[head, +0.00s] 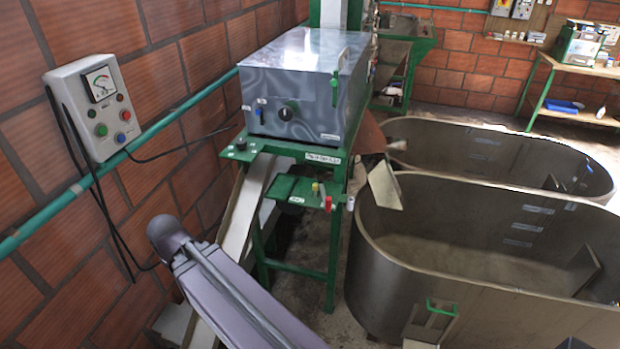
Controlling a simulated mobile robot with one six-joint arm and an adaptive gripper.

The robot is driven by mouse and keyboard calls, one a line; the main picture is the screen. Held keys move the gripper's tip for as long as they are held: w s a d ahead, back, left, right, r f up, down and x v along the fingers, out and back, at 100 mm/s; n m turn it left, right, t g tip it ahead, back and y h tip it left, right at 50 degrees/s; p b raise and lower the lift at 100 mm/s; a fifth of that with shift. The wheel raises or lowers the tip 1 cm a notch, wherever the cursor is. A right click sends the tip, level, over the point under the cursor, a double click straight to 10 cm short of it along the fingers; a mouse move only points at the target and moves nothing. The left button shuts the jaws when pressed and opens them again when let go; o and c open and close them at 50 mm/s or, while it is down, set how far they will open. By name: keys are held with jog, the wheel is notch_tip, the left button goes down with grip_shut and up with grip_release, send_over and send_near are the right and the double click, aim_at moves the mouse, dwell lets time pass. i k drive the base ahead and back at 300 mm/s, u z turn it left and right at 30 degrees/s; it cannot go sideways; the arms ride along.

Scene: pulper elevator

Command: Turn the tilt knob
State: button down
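The pulper (305,85) is a shiny metal box on a green stand. Its front face carries a round black knob (289,110), a small blue lever (259,115) and small labels too fine to read. A green handle (336,88) is on its right side. Below, a green bracket (295,190) holds a red knob (328,203) and a small yellow part (315,188). I cannot tell from the labels which of these is the tilt knob. My gripper does not show, so its distance from the knobs is hidden.
A grey control box (95,105) with a dial and coloured buttons hangs on the brick wall. A long purple-grey body (235,300) crosses the lower left foreground. Two large metal tanks (480,235) (490,150) fill the right. A narrow floor strip (315,310) shows between.

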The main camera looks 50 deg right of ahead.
aim_at(242, 143)
jog(key=z, duration=1.25)
jog(key=k, duration=0.95)
jog(key=u, duration=0.05)
jog(key=i, duration=0.6)
jog(key=z, duration=0.05)
